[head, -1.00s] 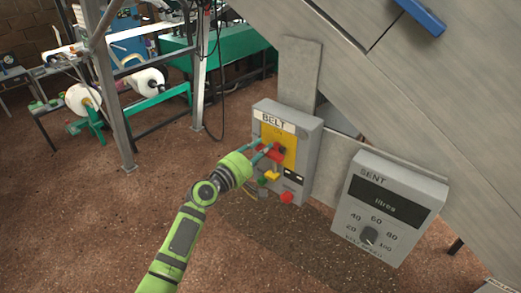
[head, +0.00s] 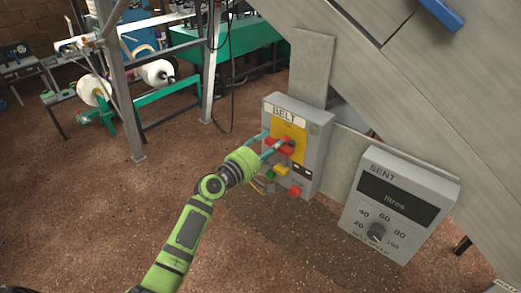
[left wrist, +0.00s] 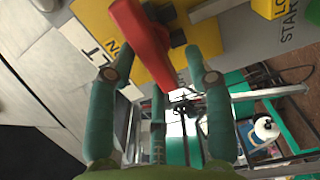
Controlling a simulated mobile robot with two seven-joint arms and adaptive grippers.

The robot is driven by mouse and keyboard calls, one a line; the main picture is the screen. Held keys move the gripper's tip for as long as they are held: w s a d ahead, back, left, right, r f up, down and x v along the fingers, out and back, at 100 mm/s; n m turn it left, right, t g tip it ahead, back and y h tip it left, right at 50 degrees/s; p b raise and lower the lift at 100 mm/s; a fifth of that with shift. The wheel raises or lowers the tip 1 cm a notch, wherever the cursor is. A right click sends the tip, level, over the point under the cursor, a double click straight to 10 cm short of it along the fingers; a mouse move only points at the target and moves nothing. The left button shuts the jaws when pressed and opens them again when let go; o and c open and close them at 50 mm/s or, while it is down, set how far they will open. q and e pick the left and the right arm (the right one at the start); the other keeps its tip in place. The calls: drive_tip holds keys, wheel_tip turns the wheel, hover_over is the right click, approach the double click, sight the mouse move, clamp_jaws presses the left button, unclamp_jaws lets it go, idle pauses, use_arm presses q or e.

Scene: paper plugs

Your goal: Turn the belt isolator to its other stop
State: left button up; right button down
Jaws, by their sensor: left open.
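The belt isolator is a red handle (head: 287,149) on a yellow plate (head: 299,145) on the front of the grey BELT box (head: 309,125). In the left wrist view the red handle (left wrist: 144,42) slants down between the spread fingers of my left gripper (left wrist: 162,60), with a gap to the right finger. I cannot tell whether the left finger touches it. In the head view the fingers partly hide the handle. My right gripper is not in view.
Below the handle are a yellow button (head: 282,170), a green one and a red knob (head: 295,191). A grey SENT box (head: 400,205) with a dial stands to the right. A metal post (head: 121,90) and machine with white rolls are at left.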

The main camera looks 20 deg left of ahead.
use_arm(q)
drive_tip(key=v, duration=1.1)
drive_tip(key=shift+s+a, duration=0.25)
drive_tip(key=shift+s, duration=0.1)
drive_tip(key=s+a+f+m+g+y+b, duration=0.15)
drive_tip(key=s+f+m+g, duration=0.35)
drive_tip(key=f, duration=1.4)
drive_tip(key=s+f+g+y, duration=0.3)
drive_tip(key=s+f, duration=0.3)
drive_tip(key=f, duration=1.2)
drive_tip(key=s+d+f+m+g, duration=0.1)
drive_tip(key=s+f+m, duration=0.3)
drive_tip(key=s, duration=0.7)
drive_tip(key=s+d+f+m+g+y+b, duration=0.1)
drive_tip(key=s+f+m+g, duration=0.3)
drive_tip(key=s+f, duration=0.5)
drive_tip(key=s+d+f+m+g, duration=0.2)
drive_tip(key=s+f, duration=0.5)
drive_tip(key=s, duration=0.7)
drive_tip(key=shift+s+d+f+m+g+y, duration=0.3)
drive_tip(key=shift+m+g, duration=0.2)
drive_tip(key=shift+m, duration=0.4)
